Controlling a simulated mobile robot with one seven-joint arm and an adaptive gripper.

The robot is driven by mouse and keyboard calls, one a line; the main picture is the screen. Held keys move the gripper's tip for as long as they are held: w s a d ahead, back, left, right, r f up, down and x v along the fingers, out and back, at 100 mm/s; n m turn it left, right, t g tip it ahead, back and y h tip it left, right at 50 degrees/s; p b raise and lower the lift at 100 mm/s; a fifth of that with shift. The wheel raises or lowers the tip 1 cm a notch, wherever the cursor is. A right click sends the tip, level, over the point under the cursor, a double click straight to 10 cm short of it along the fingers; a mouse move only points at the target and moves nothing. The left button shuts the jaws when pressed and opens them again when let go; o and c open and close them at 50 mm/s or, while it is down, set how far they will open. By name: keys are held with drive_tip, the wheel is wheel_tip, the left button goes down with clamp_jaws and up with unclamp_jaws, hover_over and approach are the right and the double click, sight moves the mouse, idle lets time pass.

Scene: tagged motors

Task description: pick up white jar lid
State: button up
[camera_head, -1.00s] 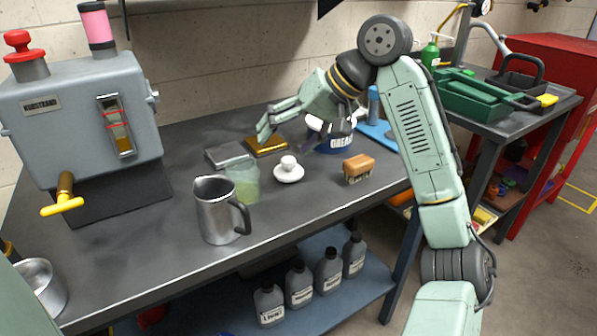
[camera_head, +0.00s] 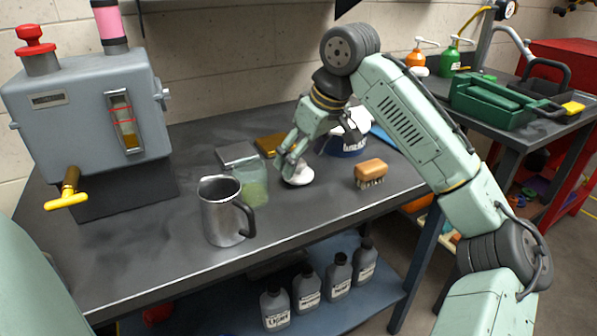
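The white jar lid (camera_head: 299,178) lies on the dark workbench, right of a glass jar with pale green contents (camera_head: 252,184). My gripper (camera_head: 304,158) is right above the lid, pointing down. Its left finger covers the lid's knob and part of its upper left side. I cannot tell whether the finger touches the lid.
A wooden brush (camera_head: 371,171) lies right of the lid. A metal pitcher (camera_head: 222,212) stands front left. A grey block (camera_head: 238,154), a brass-coloured block (camera_head: 271,143) and a blue-labelled white tub (camera_head: 352,139) are behind. The bench (camera_head: 300,215) is clear in front.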

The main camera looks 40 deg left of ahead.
sight(300, 161)
drive_tip(key=x, duration=0.3)
drive_tip(key=shift+f, duration=0.15)
drive_tip(key=c, duration=0.9)
